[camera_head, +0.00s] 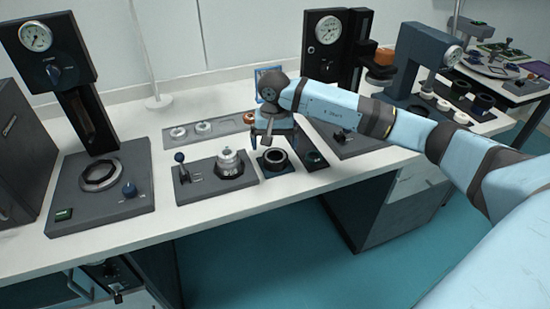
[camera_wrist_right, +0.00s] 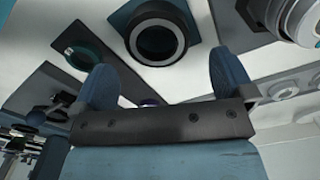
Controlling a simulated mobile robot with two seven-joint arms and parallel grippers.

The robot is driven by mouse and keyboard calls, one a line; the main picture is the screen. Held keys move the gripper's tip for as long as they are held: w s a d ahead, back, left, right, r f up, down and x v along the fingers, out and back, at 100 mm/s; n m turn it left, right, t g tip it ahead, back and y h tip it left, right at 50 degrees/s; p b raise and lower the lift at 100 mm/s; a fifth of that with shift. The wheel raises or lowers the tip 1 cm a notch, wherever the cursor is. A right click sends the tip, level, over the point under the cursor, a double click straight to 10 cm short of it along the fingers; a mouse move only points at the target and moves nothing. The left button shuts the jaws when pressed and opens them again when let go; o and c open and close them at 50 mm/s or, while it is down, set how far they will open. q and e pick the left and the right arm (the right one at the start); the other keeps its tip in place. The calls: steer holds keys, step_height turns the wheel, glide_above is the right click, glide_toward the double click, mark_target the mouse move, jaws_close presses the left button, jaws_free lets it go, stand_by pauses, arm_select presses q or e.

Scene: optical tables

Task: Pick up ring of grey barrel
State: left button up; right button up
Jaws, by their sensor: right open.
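A silver-grey stepped barrel (camera_head: 229,163) stands on a dark base plate on the bench, beside a small ball-topped lever. It also shows at the top right of the right wrist view (camera_wrist_right: 297,20). A black ring with a grey rim (camera_head: 275,158) sits on a small plate just right of it; this ring is at the top middle of the right wrist view (camera_wrist_right: 157,40). I cannot tell which ring belongs to the barrel. My right gripper (camera_head: 272,137) is open and empty, with its fingers above and behind the black ring. My left gripper is out of view.
A tray with small rings (camera_head: 208,129) lies behind. A press with a gauge (camera_head: 92,180) stands left, another dark gauge stand (camera_head: 325,45) behind right. A small plate with a green-lit round part (camera_head: 314,159) is beside the black ring. The bench front edge (camera_head: 190,221) is clear.

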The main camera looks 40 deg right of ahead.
mark_target(275, 156)
steer(key=f, duration=0.5)
steer(key=shift+s+f, duration=0.1)
steer(key=shift+s, duration=0.1)
steer(key=shift+c, duration=0.5)
steer(key=c, duration=0.8)
steer(key=shift+o, duration=0.2)
